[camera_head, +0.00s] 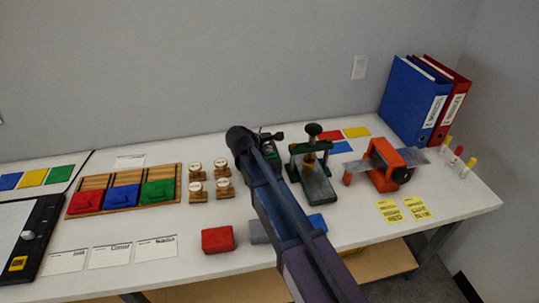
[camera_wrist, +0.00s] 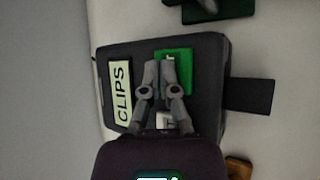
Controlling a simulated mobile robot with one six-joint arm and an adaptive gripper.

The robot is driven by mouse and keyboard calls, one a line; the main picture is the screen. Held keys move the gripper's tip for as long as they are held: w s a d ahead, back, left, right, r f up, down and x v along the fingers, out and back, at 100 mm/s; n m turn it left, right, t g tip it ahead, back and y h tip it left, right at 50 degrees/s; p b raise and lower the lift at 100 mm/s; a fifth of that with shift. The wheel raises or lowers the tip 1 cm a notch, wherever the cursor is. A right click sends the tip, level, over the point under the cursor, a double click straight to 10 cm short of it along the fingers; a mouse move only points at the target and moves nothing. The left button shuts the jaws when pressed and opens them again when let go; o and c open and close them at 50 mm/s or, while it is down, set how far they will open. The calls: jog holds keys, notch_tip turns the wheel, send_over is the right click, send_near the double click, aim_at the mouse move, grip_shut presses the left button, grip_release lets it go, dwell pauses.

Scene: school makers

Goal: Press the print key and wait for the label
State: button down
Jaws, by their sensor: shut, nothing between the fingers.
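The label printer is a dark grey box (camera_wrist: 206,62) in the wrist view. It has a pale panel (camera_wrist: 120,92) reading CLIPS and a green key (camera_wrist: 180,68) with a white mark. A dark flat piece (camera_wrist: 250,95) sticks out on its right side, with no label visible on it. My gripper (camera_wrist: 156,70) is shut and empty, its fingertips over the left part of the green key. I cannot tell whether they touch it. A small white patch with a dark mark (camera_wrist: 166,121) shows behind the fingers. In the head view my arm hides most of the printer.
A green press (camera_head: 316,180) with a black knob stands just right of my arm. Wooden stamps (camera_head: 222,186) and a tray of red, blue and green pads (camera_head: 120,212) lie left. An orange dispenser (camera_head: 384,160) and binders (camera_head: 410,102) are at right.

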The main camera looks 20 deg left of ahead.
jog(key=shift+r, duration=0.1)
dwell(0.7)
jog(key=shift+r+p, duration=0.4)
jog(key=shift+p, duration=0.1)
notch_tip(320, 180, up, 6)
jog(key=p, duration=0.6)
dwell(0.4)
dwell(0.7)
jog(key=d+f+m+g, duration=0.25)
jog(key=d+m, duration=0.25)
jog(key=d, duration=0.9)
jog(key=s+d+f+m+g+y, duration=0.1)
jog(key=s+d+m+g, duration=0.1)
jog(key=s+d+m, duration=0.3)
jog(key=s+d+f+m+g+y, duration=0.1)
jog(key=s+d+m, duration=0.5)
jog(key=d, duration=0.8)
jog(key=s+d+f+m+g+y, duration=0.1)
jog(key=s+d+m+g, duration=0.2)
jog(key=d, duration=0.7)
jog(key=s+m, duration=0.2)
jog(key=m, duration=0.1)
jog(key=shift+s+d+y, duration=0.25)
jog(key=shift+s+y, duration=0.05)
